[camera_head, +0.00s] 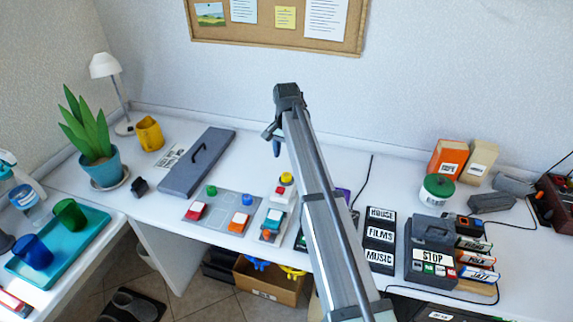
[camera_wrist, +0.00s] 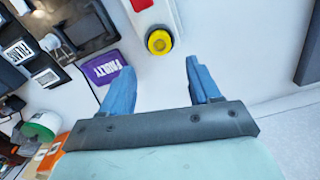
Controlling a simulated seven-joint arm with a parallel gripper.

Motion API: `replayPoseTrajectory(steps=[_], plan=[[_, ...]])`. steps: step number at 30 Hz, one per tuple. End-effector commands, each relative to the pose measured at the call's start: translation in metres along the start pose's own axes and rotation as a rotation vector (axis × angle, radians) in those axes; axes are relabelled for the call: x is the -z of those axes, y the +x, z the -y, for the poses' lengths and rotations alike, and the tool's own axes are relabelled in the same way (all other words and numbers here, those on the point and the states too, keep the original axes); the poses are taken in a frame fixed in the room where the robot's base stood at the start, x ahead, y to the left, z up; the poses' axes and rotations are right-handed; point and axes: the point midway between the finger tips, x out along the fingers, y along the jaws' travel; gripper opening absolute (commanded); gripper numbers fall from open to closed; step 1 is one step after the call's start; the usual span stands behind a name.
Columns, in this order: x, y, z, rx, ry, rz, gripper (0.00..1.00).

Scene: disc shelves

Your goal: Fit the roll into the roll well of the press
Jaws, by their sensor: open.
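My gripper (camera_head: 272,138) is raised over the back middle of the desk. In the wrist view its two blue fingers (camera_wrist: 160,68) are apart, with nothing between them. A yellow round button (camera_wrist: 159,41) on a pale block shows just beyond the fingertips; it also shows in the head view (camera_head: 286,179). I cannot identify the roll with certainty. A white tub-like cylinder with a green top (camera_head: 437,190) stands at the right. I cannot tell which thing is the press, and no roll well can be made out. My arm hides part of the desk middle.
A grey plate with coloured buttons (camera_head: 222,212) and a grey handled panel (camera_head: 197,162) lie left of my arm. Labelled dark slots (camera_head: 380,236) and a STOP-marked device (camera_head: 431,240) stand right. A purple item (camera_wrist: 102,68) lies near one finger. The back right-centre desk is clear.

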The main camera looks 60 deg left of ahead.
Motion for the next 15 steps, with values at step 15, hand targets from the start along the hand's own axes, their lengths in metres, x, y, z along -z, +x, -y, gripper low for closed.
replayPoseTrajectory(steps=[15], plan=[[0.0, -0.042, 0.0, 0.0, 0.0, 0.0, 0.62]])
